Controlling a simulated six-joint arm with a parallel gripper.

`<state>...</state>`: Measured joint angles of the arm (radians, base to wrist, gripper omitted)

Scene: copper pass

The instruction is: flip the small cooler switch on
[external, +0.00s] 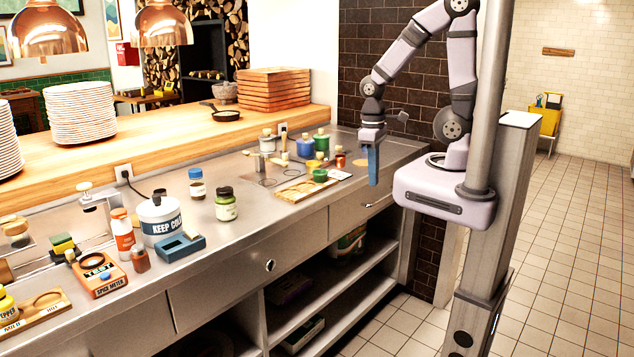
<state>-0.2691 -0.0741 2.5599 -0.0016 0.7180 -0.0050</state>
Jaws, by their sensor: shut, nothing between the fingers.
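The small cooler (160,231) is a white round tub with a blue "KEEP COLD" label, standing at the left middle of the steel counter. A blue box (181,247) with a dark recess in its top sits just in front of it. I cannot make out which part is the switch or its position. My gripper (373,184) has blue fingers pointing down. It is shut and empty, at the right end of the counter, far to the right of the cooler.
A wooden tray (292,191) and several colored jars crowd the counter's right part. A black cord runs from a wall outlet (124,171).

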